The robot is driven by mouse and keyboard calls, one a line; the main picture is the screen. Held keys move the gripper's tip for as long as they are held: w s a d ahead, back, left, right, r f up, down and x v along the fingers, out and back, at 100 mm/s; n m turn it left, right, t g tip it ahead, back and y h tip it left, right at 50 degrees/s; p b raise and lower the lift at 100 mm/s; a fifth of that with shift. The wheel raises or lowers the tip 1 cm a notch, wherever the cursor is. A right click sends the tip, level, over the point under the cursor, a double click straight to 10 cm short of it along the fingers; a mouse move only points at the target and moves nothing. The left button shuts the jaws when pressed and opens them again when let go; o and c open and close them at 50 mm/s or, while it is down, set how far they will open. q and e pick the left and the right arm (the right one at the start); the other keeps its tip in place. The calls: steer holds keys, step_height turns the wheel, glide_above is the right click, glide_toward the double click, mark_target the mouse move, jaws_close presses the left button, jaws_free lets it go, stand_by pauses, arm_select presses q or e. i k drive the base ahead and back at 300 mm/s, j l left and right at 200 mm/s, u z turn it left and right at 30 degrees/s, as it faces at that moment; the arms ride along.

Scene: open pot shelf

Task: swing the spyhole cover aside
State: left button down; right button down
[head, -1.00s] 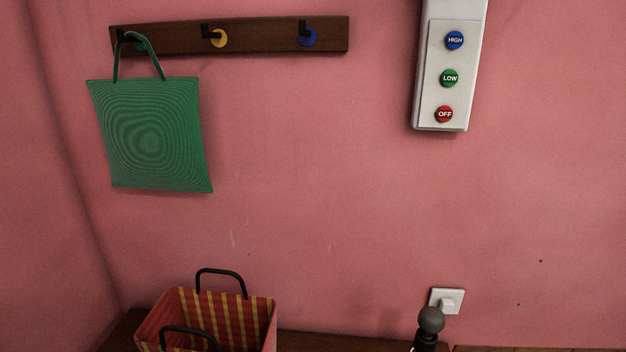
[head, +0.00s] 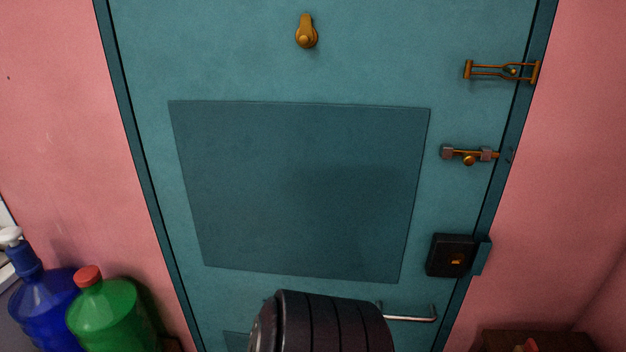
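Neither of my grippers is in view, and nothing touches the cover.
Along the door's right edge are a brass swing latch (head: 500,71), a sliding bolt (head: 468,155), a black lock box (head: 450,255) and a metal handle (head: 410,316). Blue (head: 43,310) and green (head: 112,318) bottles stand lower left. A dark ribbed shape (head: 320,325) covers the door's lower middle.

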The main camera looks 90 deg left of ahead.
mark_target(305, 35)
steer(key=u, duration=2.75)
